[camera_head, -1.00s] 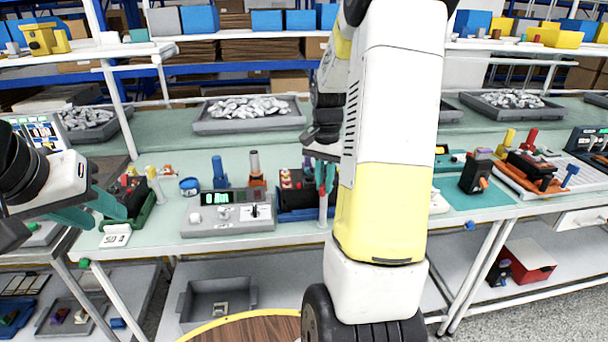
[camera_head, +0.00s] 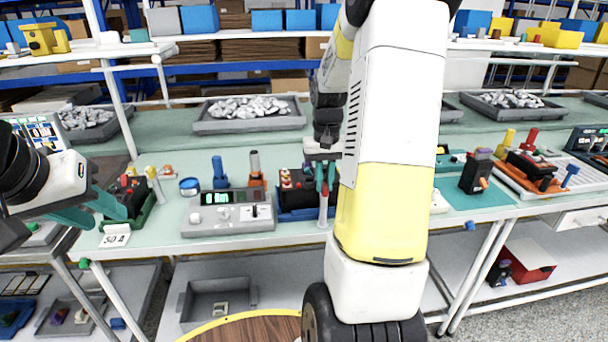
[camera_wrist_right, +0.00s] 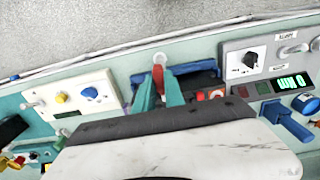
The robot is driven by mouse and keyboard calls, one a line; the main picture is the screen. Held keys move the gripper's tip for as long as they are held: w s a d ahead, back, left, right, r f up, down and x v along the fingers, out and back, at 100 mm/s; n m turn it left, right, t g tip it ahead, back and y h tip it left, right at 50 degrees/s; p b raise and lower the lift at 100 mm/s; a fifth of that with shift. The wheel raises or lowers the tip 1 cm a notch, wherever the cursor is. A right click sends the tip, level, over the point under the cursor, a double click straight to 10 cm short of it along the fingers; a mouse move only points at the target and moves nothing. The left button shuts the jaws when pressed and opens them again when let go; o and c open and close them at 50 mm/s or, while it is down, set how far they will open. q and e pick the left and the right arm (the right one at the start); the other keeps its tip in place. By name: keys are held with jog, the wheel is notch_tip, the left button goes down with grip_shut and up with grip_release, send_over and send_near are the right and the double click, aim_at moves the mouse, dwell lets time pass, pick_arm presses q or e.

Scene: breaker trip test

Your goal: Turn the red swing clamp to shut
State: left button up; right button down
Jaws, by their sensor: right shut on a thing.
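The red swing clamp (camera_wrist_right: 158,77) shows in the right wrist view between the two teal fingers of my right gripper (camera_wrist_right: 161,90), with a pale rounded end beyond them. My right gripper is shut on it. In the head view my right gripper (camera_head: 325,180) points down at the clamp, at the front of a dark blue fixture (camera_head: 296,214); a pale post end hangs below the fingers, and my arm hides the fixture's right side. My left gripper (camera_head: 92,212) is open and empty at the left, near a dark green fixture (camera_head: 146,213).
A grey test unit (camera_head: 228,221) with a lit green display stands left of the blue fixture. Blue and orange upright tools stand behind it. A white card (camera_head: 115,240) marked 50 A lies near the front edge. A grey bin (camera_head: 248,122) of metal parts sits behind.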

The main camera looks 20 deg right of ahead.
aim_at(324, 184)
jog(key=shift+w, duration=0.1)
dwell(0.3)
jog(key=c, duration=1.4)
grip_release()
jog(key=shift+c, duration=0.2)
notch_tip(324, 184, up, 7)
jog(key=shift+r, duration=0.45)
